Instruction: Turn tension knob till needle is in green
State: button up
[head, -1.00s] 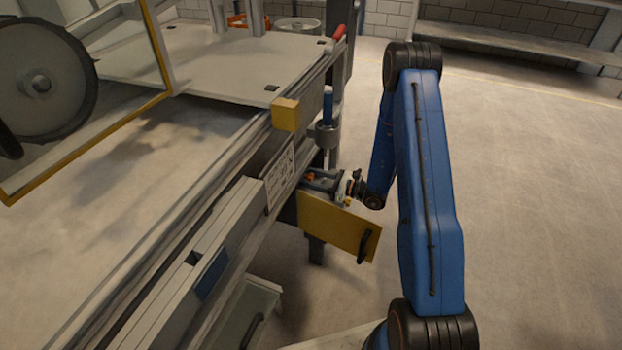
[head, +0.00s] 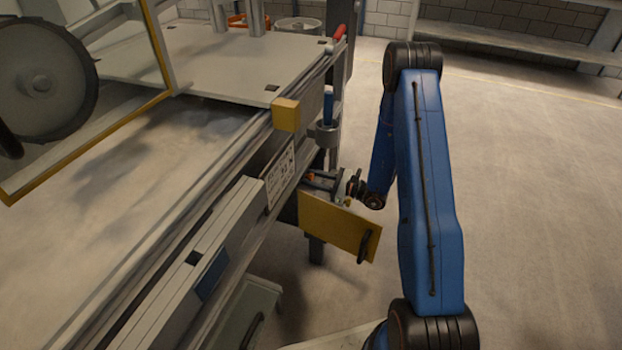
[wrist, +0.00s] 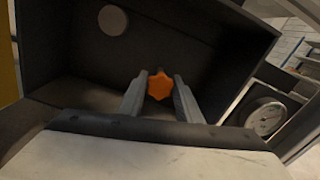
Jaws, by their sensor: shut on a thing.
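The orange tension knob (wrist: 160,86) has a lobed edge and sits inside a dark recess in the wrist view. My gripper (wrist: 160,92) has one finger on each side of the knob and is shut on it. In the head view my gripper (head: 330,182) reaches in behind the open yellow door, with a bit of orange at its tip. The round dial gauge (wrist: 266,118) has a pale face and stands right of the recess in the wrist view. Its needle and any green zone are too small to tell.
The yellow door (head: 338,226) with a black handle hangs open just below my gripper. A yellow block (head: 285,115) and a blue-handled tool in a holder (head: 328,108) are on the machine's side above. Open floor lies to the right.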

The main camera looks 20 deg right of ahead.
jog(key=n, duration=1.3)
dwell(0.5)
jog(key=o, duration=1)
jog(key=v, duration=1.7)
jog(key=shift+s+d, duration=0.15)
jog(key=shift+d, duration=0.05)
